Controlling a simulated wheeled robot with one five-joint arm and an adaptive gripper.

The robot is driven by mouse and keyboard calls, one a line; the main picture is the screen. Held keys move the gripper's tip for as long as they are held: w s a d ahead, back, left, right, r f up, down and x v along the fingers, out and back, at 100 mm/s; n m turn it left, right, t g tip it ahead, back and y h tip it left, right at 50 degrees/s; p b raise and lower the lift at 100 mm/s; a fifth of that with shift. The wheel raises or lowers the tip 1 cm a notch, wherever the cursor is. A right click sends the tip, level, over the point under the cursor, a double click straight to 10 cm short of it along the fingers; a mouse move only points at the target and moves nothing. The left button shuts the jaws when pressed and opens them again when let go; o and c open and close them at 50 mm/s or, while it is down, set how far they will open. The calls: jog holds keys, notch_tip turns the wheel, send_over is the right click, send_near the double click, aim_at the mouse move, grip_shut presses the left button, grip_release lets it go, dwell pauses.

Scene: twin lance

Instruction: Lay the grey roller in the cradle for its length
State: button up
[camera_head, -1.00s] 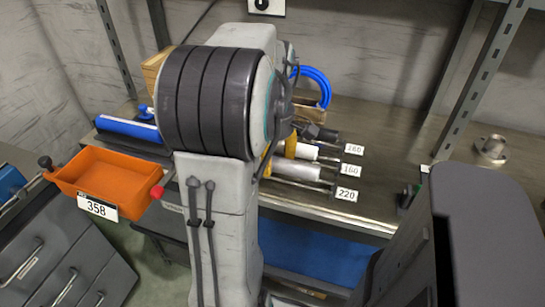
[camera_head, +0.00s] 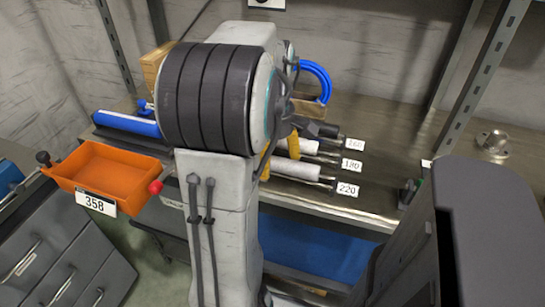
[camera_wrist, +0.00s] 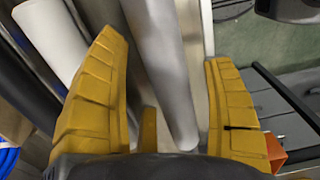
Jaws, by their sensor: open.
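The grey roller (camera_wrist: 160,60) lies lengthwise between my gripper's two yellow fingers in the wrist view. My gripper (camera_wrist: 165,52) is open around it, with a gap to the right finger; whether the left finger touches it I cannot tell. In the head view the grey roller (camera_head: 295,170) is the front one, by the tag 220 (camera_head: 347,189). A white roller (camera_wrist: 50,45) and a dark roller (camera_wrist: 22,85) lie left of it in the wrist view. Tags 180 (camera_head: 352,165) and 160 (camera_head: 354,144) stand behind. My arm hides most of the rollers' left ends. I cannot make out the cradle clearly.
An orange tray (camera_head: 118,172) tagged 358 is at the left, above grey drawers (camera_head: 60,250). A blue roller (camera_head: 125,123) lies behind it on the bench. A blue coil (camera_head: 318,78) is at the back. The bench's right side (camera_head: 385,185) is mostly clear, with a metal flange (camera_head: 493,145) beyond.

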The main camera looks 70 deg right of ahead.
notch_tip(320, 180, up, 12)
dwell(0.8)
dwell(0.6)
jog(key=w+a+r+t+h+p, duration=0.15)
jog(key=w+a+p, duration=0.45)
jog(key=w+a, duration=0.95)
jog(key=s+a+f+t+p, duration=0.1)
jog(key=a+p, duration=0.1)
jog(key=a, duration=0.6)
jog(key=s+a+t+y+p, duration=0.1)
jog(key=a+p, duration=0.2)
jog(key=a, duration=0.6)
jog(key=shift+s+f, duration=0.25)
jog(key=shift+f, duration=0.15)
